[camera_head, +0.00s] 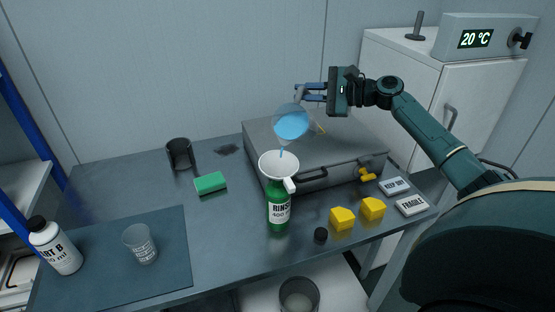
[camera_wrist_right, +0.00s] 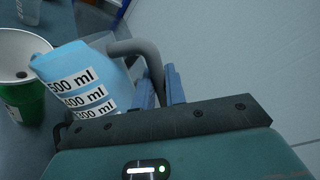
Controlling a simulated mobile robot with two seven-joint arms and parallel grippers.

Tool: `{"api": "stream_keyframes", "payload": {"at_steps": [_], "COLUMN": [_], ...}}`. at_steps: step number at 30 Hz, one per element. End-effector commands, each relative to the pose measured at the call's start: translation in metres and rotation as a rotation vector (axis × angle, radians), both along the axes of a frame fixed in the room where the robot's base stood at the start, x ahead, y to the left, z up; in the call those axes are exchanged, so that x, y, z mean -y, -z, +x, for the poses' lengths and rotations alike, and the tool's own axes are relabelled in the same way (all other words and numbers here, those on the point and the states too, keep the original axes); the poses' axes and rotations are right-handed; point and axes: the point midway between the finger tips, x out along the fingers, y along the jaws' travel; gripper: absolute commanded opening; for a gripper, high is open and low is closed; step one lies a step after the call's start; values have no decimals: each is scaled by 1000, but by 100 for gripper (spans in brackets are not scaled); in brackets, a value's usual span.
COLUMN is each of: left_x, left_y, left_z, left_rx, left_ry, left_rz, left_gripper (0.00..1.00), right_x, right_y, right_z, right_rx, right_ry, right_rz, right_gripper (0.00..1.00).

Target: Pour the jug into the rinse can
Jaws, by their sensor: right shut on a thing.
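The jug (camera_head: 291,122) holds blue liquid and is tilted, its spout end down, above the white funnel (camera_head: 279,164). A thin blue stream appears to run from its lip into the funnel. The funnel sits in the mouth of the green rinse can (camera_head: 278,212), which stands upright on the table. My right gripper (camera_head: 309,93) is shut on the jug's grey handle, above and behind the can. In the right wrist view the jug (camera_wrist_right: 85,80) shows volume marks, with the funnel (camera_wrist_right: 18,52) beside its lip. My left gripper is out of view.
A grey case (camera_head: 318,150) lies behind the can. Yellow blocks (camera_head: 342,218), a black cap (camera_head: 320,235) and labelled plates (camera_head: 411,205) lie to its right. A green sponge (camera_head: 210,183), black cup (camera_head: 180,154), clear beaker (camera_head: 140,243) and white bottle (camera_head: 55,246) stand left.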

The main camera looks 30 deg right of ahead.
Motion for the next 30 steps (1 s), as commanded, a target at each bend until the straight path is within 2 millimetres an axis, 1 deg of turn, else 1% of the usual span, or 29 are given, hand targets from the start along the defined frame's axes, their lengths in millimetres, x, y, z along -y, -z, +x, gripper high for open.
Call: {"api": "stream_keyframes", "payload": {"at_steps": [8, 10, 11, 12, 13, 14, 15, 20, 26, 30], "left_x": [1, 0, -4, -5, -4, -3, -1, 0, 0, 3], "left_y": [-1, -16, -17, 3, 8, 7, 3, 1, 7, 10], "left_z": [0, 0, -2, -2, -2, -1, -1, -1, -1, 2], "left_rx": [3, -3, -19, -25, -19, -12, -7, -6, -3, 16], "left_ry": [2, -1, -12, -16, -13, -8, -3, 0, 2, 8], "left_rz": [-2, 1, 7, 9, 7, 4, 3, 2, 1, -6], "left_gripper": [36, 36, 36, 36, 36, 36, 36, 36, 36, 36], "right_x": [0, 4, 8, 13, 16, 19, 23, 24, 32, 40], "right_y": [-2, -7, -7, 22, 34, 41, 36, 35, 41, 49], "right_z": [0, 4, 7, 10, 12, 13, 15, 15, 20, 26], "right_rx": [6, -34, -65, -103, -127, -146, -157, -169, -200, -246], "right_ry": [0, 2, 4, 3, 2, 1, 0, -1, 0, 0], "right_rz": [-2, 68, 125, 186, 226, 257, 278, 287, 341, 418], "right_gripper": [0, 0, 0, 0, 0, 0, 0, 0, 0, 0]}}
